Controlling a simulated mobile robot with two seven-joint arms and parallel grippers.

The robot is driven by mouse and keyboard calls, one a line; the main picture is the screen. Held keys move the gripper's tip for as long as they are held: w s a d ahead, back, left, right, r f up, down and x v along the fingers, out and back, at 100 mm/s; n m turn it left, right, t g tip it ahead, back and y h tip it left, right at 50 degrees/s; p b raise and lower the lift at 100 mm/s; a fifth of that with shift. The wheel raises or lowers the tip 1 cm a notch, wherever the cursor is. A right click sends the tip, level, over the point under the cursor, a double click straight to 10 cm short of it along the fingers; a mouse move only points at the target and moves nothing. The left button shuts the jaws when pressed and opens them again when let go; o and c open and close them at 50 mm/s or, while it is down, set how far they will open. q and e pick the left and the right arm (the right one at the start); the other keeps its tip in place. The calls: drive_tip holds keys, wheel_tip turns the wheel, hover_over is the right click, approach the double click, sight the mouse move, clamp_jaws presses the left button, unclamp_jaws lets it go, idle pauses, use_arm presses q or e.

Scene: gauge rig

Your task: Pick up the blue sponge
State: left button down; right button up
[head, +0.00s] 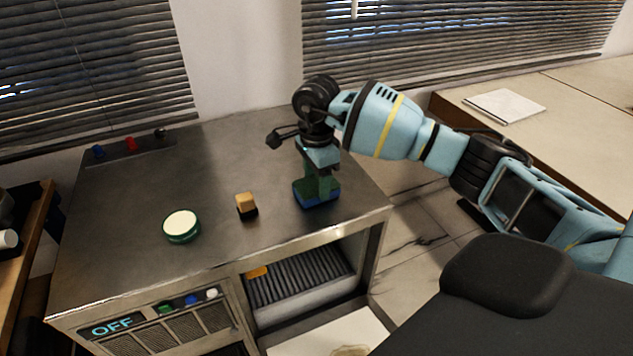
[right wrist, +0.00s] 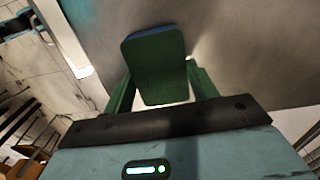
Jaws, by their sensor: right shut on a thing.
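The blue sponge (head: 318,201) has a green upper face and is near the right front of the metal worktop. My right gripper (head: 318,182) points down and is shut on it from above, with its green fingers on either side. The right wrist view shows the sponge's green face (right wrist: 155,68) with a thin blue edge between the fingers (right wrist: 158,92). I cannot tell whether the sponge touches the worktop or is slightly above it. My left gripper is out of view.
A small tan and black block (head: 246,206) stands left of the sponge. A round green tin with a cream top (head: 181,226) is further left. The metal worktop (head: 225,155) is clear behind them. Small coloured knobs (head: 131,143) line its back left edge.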

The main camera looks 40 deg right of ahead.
sight(315, 186)
drive_tip(key=shift+r, duration=0.8)
drive_tip(key=shift+s+a+r, duration=0.15)
drive_tip(key=shift+a+r, duration=0.1)
drive_tip(key=shift+r, duration=0.2)
drive_tip(key=shift+s+a+r, duration=0.1)
drive_tip(key=shift+a+r, duration=0.1)
drive_tip(key=shift+r, duration=0.2)
drive_tip(key=s+a+r+b, duration=0.1)
drive_tip(key=s+a, duration=0.7)
drive_tip(key=a, duration=0.4)
drive_tip(key=shift+s+r, duration=0.2)
drive_tip(key=shift+s, duration=0.1)
drive_tip(key=shift+a, duration=0.1)
drive_tip(key=o, duration=0.3)
drive_tip(key=shift+c, duration=1.3)
